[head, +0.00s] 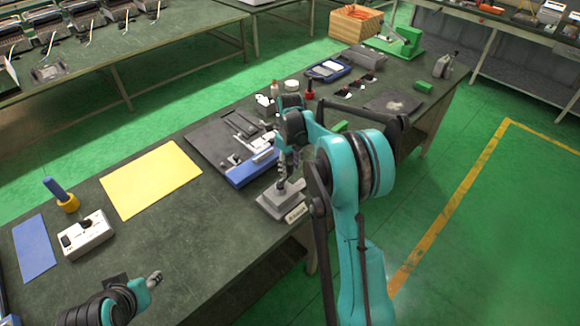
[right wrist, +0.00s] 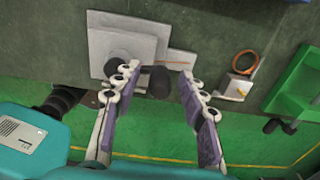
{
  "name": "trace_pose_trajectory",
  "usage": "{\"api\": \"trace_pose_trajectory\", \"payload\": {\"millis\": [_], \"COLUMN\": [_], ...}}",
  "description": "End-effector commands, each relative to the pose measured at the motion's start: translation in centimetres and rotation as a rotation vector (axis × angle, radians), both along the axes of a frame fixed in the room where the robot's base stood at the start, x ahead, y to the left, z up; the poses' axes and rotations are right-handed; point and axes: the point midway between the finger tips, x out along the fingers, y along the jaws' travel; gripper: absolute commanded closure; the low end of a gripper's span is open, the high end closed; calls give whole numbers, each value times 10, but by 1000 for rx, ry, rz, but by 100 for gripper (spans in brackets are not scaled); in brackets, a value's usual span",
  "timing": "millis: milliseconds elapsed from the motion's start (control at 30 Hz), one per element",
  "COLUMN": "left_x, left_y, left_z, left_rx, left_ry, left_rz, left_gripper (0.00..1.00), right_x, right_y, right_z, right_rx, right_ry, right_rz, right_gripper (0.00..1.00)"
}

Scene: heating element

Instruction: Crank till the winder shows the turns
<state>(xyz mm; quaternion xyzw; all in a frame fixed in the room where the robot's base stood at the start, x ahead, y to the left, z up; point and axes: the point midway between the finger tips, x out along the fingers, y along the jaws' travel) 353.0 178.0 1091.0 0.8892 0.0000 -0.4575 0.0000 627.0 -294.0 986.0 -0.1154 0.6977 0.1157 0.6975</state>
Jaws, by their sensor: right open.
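The grey winder (head: 283,203) stands at the front edge of the dark bench, with a small label on its base. In the right wrist view the winder's stepped grey base (right wrist: 100,45) lies beyond my fingers, and a dark crank knob (right wrist: 160,82) shows between them. My right gripper (right wrist: 159,72) is open, its two fingers on either side of the knob with visible gaps. In the head view the right gripper (head: 287,165) hangs over the winder and hides part of it. My left gripper (head: 152,281) is low at the left; its opening is unclear. No turns reading is legible.
A blue-edged fixture (head: 252,168) lies just left of the winder. A yellow sheet (head: 150,180), a white switch box (head: 87,235) and a blue sheet (head: 34,247) are further left. An orange wire ring (right wrist: 245,64) and a green holder (right wrist: 303,75) lie right in the wrist view.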

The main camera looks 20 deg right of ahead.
Motion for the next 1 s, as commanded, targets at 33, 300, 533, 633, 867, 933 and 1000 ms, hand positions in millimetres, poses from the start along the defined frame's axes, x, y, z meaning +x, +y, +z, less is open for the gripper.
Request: {"api": "trace_pose_trajectory", "payload": {"millis": [33, 300, 533, 633, 867, 933, 1000], "left_x": [0, 0, 0, 0, 0, 0, 0], "left_y": [0, 0, 0, 0, 0, 0, 0], "left_z": [0, 0, 0, 0, 0, 0, 0], "left_rx": [0, 0, 0, 0, 0, 0, 0], "left_ry": [0, 0, 0, 0, 0, 0, 0], "left_rz": [0, 0, 0, 0, 0, 0, 0], "left_gripper": [58, 58, 58, 58, 58, 58, 58], "right_x": [0, 0, 0, 0, 0, 0, 0], "right_y": [0, 0, 0, 0, 0, 0, 0], "right_z": [4, 54, 99, 110, 119, 118, 118], "right_rx": [0, 0, 0, 0, 0, 0, 0], "right_ry": [0, 0, 0, 0, 0, 0, 0], "right_rz": [0, 0, 0, 0, 0, 0, 0], "right_gripper": [58, 58, 58, 58, 58, 58, 58]}}
